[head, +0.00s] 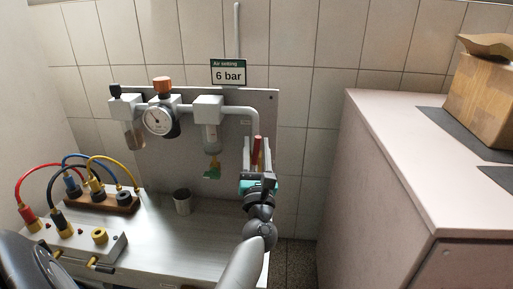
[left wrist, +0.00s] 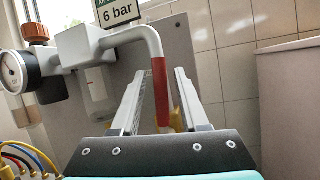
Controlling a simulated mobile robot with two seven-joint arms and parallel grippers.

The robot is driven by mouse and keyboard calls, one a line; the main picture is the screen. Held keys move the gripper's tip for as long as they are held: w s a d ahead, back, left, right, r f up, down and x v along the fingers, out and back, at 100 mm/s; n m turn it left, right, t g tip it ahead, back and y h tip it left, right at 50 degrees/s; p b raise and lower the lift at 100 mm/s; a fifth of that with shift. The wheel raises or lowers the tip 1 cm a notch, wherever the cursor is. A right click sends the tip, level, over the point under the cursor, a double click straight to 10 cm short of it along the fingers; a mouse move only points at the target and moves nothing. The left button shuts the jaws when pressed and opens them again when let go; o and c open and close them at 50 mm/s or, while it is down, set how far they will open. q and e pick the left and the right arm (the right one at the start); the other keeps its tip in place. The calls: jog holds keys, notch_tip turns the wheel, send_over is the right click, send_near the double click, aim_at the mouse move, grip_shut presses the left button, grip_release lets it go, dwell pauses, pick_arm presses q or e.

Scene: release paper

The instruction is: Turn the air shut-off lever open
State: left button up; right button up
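The red air shut-off lever (head: 258,147) points down below the bend of the white pipe, at the right end of the air unit. It also shows in the left wrist view (left wrist: 160,92), upright. My left gripper (head: 257,157) is at the lever, below the pipe bend. In the left wrist view my left gripper (left wrist: 162,80) is open, one finger on each side of the lever. Gaps show between lever and fingers, so it does not look clamped. A yellow part (left wrist: 179,118) behind the lever is mostly hidden. My right gripper is not in view.
The air unit has a gauge (head: 158,121) and a "6 bar" sign (head: 228,73) above it. A metal cup (head: 182,201) and a cable box (head: 95,243) stand on the bench left of my arm. A pale cabinet (head: 375,165) stands to the right, across a gap.

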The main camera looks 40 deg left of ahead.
pick_arm(q)
jog(key=shift+o, duration=0.2)
jog(key=b+v, duration=0.2)
jog(key=v, duration=1.3)
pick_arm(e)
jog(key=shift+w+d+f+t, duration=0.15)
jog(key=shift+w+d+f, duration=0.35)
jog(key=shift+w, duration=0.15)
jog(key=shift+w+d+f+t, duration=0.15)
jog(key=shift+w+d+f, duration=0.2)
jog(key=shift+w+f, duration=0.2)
pick_arm(q)
jog(key=shift+s+d, duration=0.1)
